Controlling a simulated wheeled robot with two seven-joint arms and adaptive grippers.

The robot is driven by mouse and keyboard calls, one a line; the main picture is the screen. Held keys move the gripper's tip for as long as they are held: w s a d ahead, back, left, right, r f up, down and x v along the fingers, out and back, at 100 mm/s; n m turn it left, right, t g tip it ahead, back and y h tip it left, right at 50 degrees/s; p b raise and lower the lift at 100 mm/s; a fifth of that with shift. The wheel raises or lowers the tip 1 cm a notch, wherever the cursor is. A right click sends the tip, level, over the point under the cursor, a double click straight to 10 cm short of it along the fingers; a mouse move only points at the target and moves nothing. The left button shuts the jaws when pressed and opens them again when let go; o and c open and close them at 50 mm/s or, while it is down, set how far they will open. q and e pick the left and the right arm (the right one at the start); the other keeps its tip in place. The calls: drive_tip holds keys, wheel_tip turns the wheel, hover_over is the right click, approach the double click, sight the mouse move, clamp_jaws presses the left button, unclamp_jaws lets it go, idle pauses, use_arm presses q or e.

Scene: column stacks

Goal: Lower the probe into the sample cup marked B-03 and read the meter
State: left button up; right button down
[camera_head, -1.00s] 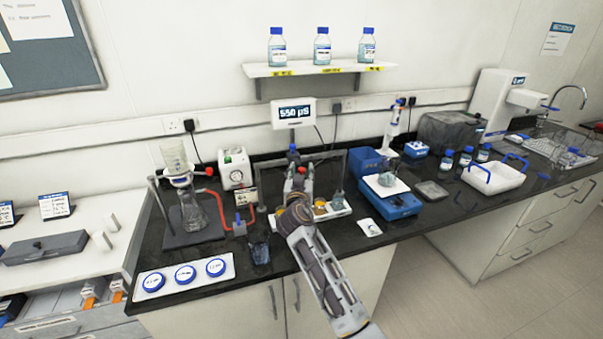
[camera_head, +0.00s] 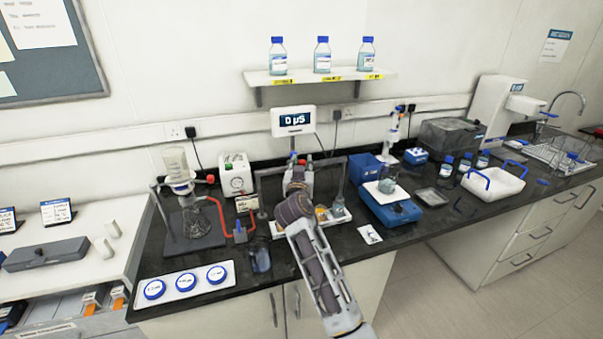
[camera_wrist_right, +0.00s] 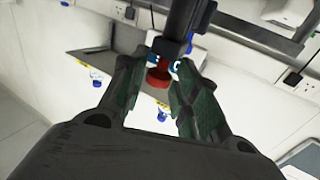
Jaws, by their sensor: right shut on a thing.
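My right gripper (camera_head: 300,178) is above the tray (camera_head: 318,229) on the dark bench. In the right wrist view its two fingers (camera_wrist_right: 172,75) are closed around the probe (camera_wrist_right: 183,22), a dark rod with a red end piece (camera_wrist_right: 158,80). The probe's sensing tip cannot be made out. The meter (camera_head: 293,121) on the wall side reads 0 µS. A yellow-topped sample cup (camera_head: 321,213) and a small clear vessel (camera_head: 338,208) show on the tray right of my arm. My arm hides the rest of the tray, and no B-03 mark is readable. My left gripper is not in view.
A metal frame (camera_head: 270,172) stands around the tray. A glass beaker (camera_head: 260,259) is in front left, beside a white plate (camera_head: 182,281) with blue-lidded dishes. A blue balance (camera_head: 392,212) stands to the right. The bench front right of the arm is mostly clear.

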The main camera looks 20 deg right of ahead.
drive_tip(key=shift+d+r, duration=0.1)
drive_tip(key=shift+r, duration=0.25)
drive_tip(key=c, duration=1.5)
unclamp_jaws()
drive_tip(key=shift+o, duration=1.3)
drive_tip(key=shift+f, duration=0.1)
wheel_tip(320, 180, up, 10)
